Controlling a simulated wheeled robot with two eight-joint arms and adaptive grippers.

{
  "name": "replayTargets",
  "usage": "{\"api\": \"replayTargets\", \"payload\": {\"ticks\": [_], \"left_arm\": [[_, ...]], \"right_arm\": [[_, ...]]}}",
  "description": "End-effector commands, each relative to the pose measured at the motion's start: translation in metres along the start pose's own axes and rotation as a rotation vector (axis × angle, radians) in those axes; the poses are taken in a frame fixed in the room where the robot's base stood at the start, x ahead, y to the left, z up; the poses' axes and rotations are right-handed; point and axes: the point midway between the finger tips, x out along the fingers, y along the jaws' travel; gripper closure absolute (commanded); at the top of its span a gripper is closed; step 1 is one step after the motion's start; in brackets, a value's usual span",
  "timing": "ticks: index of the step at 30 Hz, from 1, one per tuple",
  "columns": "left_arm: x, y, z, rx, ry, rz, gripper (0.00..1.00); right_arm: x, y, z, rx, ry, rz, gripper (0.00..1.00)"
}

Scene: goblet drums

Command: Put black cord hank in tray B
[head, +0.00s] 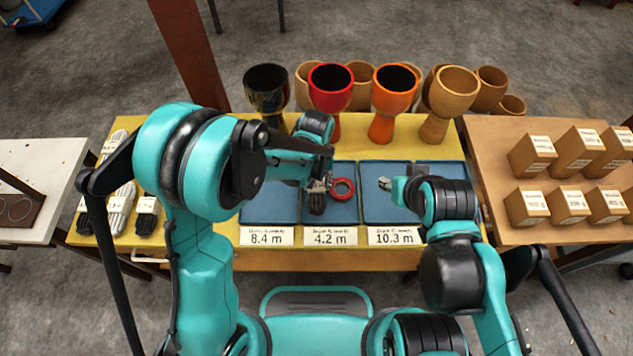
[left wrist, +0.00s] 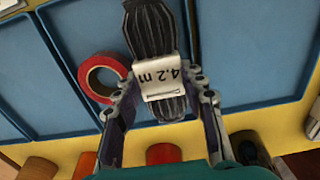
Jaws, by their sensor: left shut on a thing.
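A black cord hank (left wrist: 150,30) with a white band marked 4.2 m is between the fingers of my left gripper (left wrist: 160,105), which is shut on it. In the head view the hank (head: 317,204) and my left gripper (head: 319,184) are over the left part of the middle blue tray (head: 344,222), whose card reads 4.2 m. I cannot tell whether the hank touches the tray floor. A red ring (head: 343,189) lies in this tray beside the hank. My right gripper (head: 386,184) is small over the 10.3 m tray (head: 385,213); its fingers are unclear.
The 8.4 m tray (head: 266,210) is to the left, and another blue tray (head: 440,168) is partly hidden at the right. Several cord hanks (head: 121,207) lie at the table's left end. Goblet drums (head: 331,92) stand along the back. Cardboard boxes (head: 533,154) stand on the right table.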

Motion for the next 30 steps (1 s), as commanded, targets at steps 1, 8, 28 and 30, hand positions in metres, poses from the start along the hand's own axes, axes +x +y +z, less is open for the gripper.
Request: {"api": "replayTargets", "payload": {"ticks": [1,8,28,30], "left_arm": [[0.000,0.000,0.000,0.000,0.000,0.000,0.88],[0.003,0.000,0.000,0.000,0.000,0.000,0.39],[-0.068,0.000,0.000,0.000,0.000,0.000,0.39],[-0.082,0.000,0.000,0.000,0.000,0.000,0.39]], "right_arm": [[0.000,0.000,0.000,0.000,0.000,0.000,0.60],[0.002,0.000,0.002,0.000,0.000,0.000,0.60],[-0.023,0.000,-0.016,0.000,0.000,0.000,0.60],[-0.027,0.000,-0.019,0.000,0.000,0.000,0.60]]}}
